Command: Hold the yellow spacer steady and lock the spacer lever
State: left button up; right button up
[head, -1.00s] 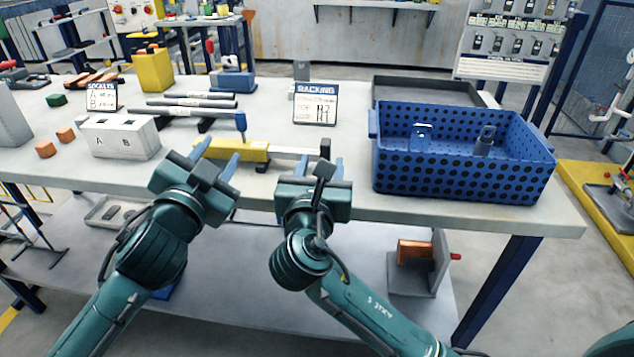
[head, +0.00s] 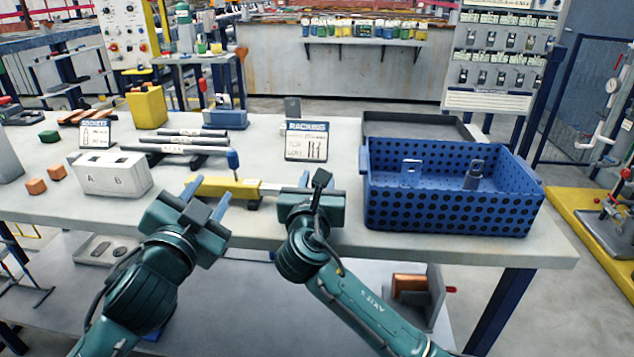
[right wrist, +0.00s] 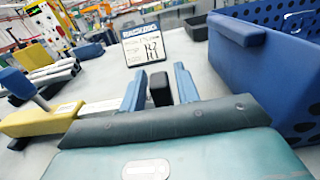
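The yellow spacer (head: 227,187) lies on the bench with a pale bar running right from it; its end also shows at the left of the right wrist view (right wrist: 38,121). The spacer lever has a blue knob (head: 233,160) and stands up above the yellow body. My left gripper (head: 206,196) is open, its fingers apart near the spacer's left end; contact is unclear. My right gripper (right wrist: 160,90) is open near the bar's right end. A black post (right wrist: 159,88) shows between its fingers, with small gaps beside it.
A blue perforated crate (head: 450,212) stands right of my right gripper. A RACKING sign (head: 307,141) stands behind the bar. The bench's front edge runs under my arms.

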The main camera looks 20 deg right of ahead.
grip_shut()
dwell(0.7)
